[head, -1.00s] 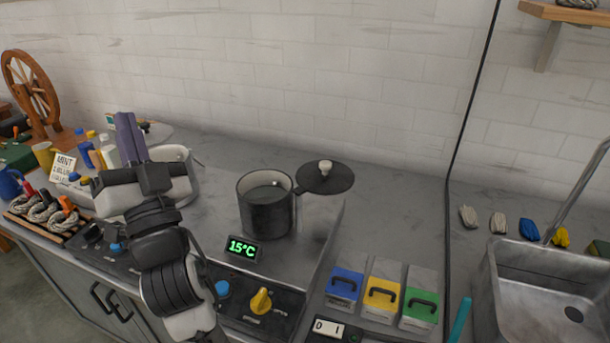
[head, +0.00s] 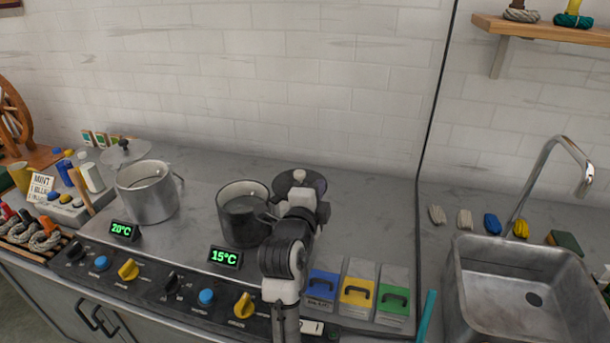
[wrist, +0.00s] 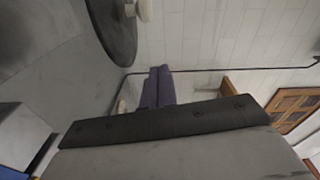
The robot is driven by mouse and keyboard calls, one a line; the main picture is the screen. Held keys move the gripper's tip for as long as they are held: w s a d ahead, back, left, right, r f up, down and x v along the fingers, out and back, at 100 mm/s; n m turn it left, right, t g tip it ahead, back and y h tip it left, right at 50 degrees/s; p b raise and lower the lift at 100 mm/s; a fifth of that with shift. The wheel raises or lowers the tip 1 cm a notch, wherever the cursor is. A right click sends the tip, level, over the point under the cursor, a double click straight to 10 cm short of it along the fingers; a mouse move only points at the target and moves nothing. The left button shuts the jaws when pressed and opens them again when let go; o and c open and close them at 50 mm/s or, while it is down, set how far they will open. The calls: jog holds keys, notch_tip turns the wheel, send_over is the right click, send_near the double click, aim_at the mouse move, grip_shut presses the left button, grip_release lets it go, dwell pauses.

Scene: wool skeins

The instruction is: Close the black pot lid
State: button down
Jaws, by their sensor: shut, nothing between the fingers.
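The black pot (head: 236,232) stands on the counter behind the 15°C display, with its mouth uncovered. Its round dark lid (head: 287,180), with a pale knob, is swung out to the right of the pot, beside the rim. The lid's edge and knob also show at the top left of the wrist view (wrist: 112,30). My gripper shows its purple fingers (wrist: 158,76) together in the wrist view, empty and apart from the lid. In the head view my arm covers part of the lid and the pot's right side, and the fingertips are hidden.
A steel pot (head: 150,196) stands to the left by the 20°C display (head: 123,230). Knobs line the front panel. Blue, yellow and green handled boxes (head: 357,292) stand at front right, left of the sink (head: 470,290). The counter right of the lid is clear.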

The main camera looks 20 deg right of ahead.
jog(key=w, duration=0.1)
jog(key=w+p, duration=0.1)
jog(key=w, duration=0.2)
jog(key=shift+w+a+f+p, duration=0.2)
jog(key=shift+a+p, duration=0.15)
jog(key=shift+p, duration=0.05)
jog(key=shift+w+a+f, duration=0.15)
jog(key=shift+w+a, duration=0.05)
jog(key=shift+w, duration=0.1)
jog(key=shift+w, duration=0.1)
